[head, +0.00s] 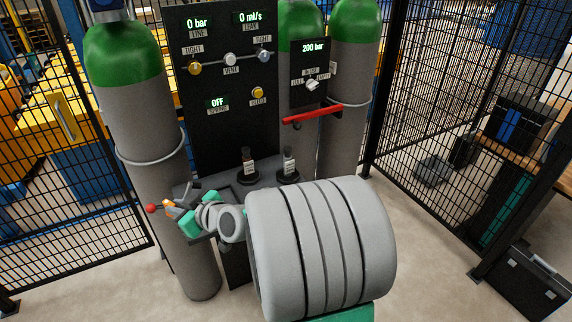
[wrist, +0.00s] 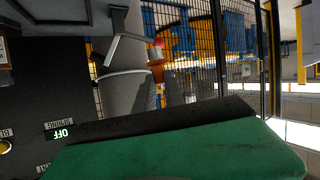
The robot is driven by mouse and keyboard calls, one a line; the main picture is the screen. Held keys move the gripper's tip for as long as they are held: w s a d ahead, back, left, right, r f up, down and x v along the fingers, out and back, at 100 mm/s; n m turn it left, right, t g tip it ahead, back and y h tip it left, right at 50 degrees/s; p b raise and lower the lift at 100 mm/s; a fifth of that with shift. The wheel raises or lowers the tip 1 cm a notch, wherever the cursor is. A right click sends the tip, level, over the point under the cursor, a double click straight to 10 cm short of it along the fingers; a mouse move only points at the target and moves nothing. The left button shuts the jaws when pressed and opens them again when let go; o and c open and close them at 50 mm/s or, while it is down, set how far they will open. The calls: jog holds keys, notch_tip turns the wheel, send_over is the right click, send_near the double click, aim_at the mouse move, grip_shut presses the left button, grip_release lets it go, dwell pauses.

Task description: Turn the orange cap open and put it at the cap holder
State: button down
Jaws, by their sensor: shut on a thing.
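The small orange cap (head: 168,203) shows in the head view in front of the left gas cylinder, beside a red ball (head: 151,209). My gripper (head: 174,208) reaches in from the right and is shut on the cap. In the wrist view the orange cap (wrist: 156,73) lies at the ends of the two dark fingers (wrist: 160,88), with a blurred red spot by it. The fingers hide part of the cap, and what it sits on is too small to tell. I cannot tell for sure which thing is the cap holder.
A black panel (head: 225,130) with gauges and knobs stands behind a ledge bearing two dark labelled stands (head: 247,170) (head: 288,172). The left cylinder (head: 140,120) is close to my gripper. A red bar (head: 312,114) sticks out at right. Mesh fence (head: 430,90) encloses the area.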

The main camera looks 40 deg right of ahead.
jog(key=s+d+m+h+p, duration=0.1)
jog(key=s+d+m+h, duration=0.1)
jog(key=d, duration=1.3)
jog(key=s+d+f+m+h+p, duration=0.1)
jog(key=s+d+m+h, duration=0.2)
jog(key=d, duration=1.2)
jog(key=shift+d+f+m+h, duration=0.3)
jog(key=shift+d+m+h, duration=0.05)
jog(key=shift+m+h, duration=0.55)
jog(key=shift+s+f+b, duration=0.15)
jog(key=shift+f+b, duration=0.05)
jog(key=shift+b, duration=0.25)
notch_tip(320, 180, down, 6)
jog(key=b, duration=0.6)
jog(key=shift+r, duration=0.25)
jog(key=shift+a+b, duration=0.1)
jog(key=shift+b, duration=0.55)
jog(key=shift+f, duration=0.1)
jog(key=shift+f+b, duration=0.35)
jog(key=shift+b, duration=0.2)
